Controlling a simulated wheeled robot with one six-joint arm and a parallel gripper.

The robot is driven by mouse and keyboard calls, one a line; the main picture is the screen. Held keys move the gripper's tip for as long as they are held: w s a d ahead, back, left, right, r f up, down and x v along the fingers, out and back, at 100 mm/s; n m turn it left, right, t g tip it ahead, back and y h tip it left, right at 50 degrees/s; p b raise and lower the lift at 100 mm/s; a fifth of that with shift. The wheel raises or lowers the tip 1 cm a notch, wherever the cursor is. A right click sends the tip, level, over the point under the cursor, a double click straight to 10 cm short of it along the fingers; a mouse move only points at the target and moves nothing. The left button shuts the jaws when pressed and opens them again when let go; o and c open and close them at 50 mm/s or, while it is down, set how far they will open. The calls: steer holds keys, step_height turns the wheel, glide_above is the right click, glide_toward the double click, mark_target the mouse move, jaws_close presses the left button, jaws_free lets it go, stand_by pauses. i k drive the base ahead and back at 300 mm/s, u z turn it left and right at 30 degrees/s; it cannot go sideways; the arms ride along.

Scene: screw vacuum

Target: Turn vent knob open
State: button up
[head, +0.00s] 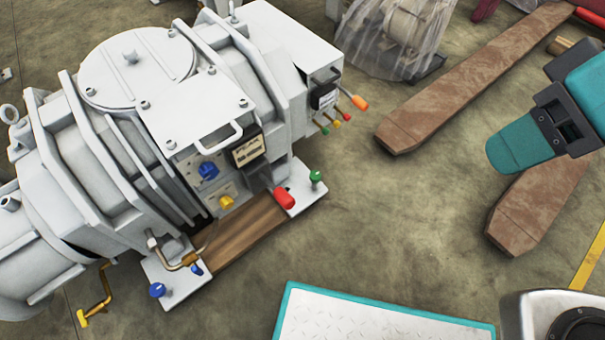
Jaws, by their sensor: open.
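A large light-grey vacuum machine (150,110) fills the left half of the head view. On its front panel are a blue knob (208,169) and a yellow knob (227,202) below it. A green knob (316,176) stands on the right end plate, and a blue knob (157,290) on the left end plate. No readable label shows which is the vent knob. My teal and dark-grey arm (520,145) is at the far right, well apart from the machine. I cannot make out gripper fingers.
Small levers with orange, red, yellow and green tips (359,102) stick out at the machine's right side. Brown beams (470,75) lie on the floor beyond. A brass-coloured crank (97,300) is at lower left. Bare floor (400,220) separates my arm from the machine.

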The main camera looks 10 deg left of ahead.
mark_target(226, 202)
steer(key=z, duration=1.35)
steer(key=k, duration=1.15)
steer(key=u, duration=0.85)
